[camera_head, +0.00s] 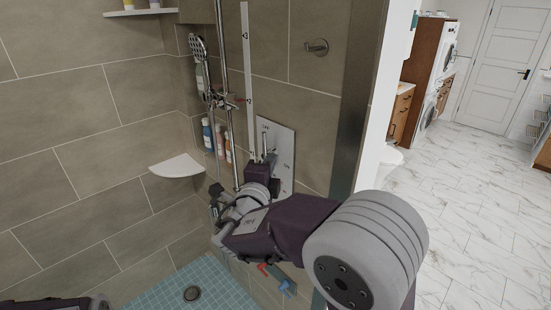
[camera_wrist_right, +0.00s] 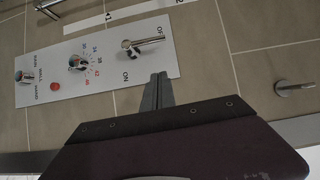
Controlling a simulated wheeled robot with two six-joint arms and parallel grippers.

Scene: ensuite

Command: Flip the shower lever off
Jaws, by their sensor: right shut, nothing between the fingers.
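The white shower control panel (camera_head: 284,172) is on the tiled wall, partly hidden behind my right arm in the head view. In the right wrist view the panel (camera_wrist_right: 110,65) carries a chrome lever (camera_wrist_right: 143,42) with its bar pointing right, its tip beside the OFF lettering. The ON lettering (camera_wrist_right: 125,77) is below it. Part of my left arm shows at the bottom left.
A temperature dial (camera_wrist_right: 78,63) and another knob (camera_wrist_right: 24,77) are on the panel. A chrome wall fitting (camera_head: 316,47) sits to the right. The hand shower (camera_head: 198,48) and its rail, bottles (camera_head: 220,138) and a corner shelf (camera_head: 177,166) are to the left.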

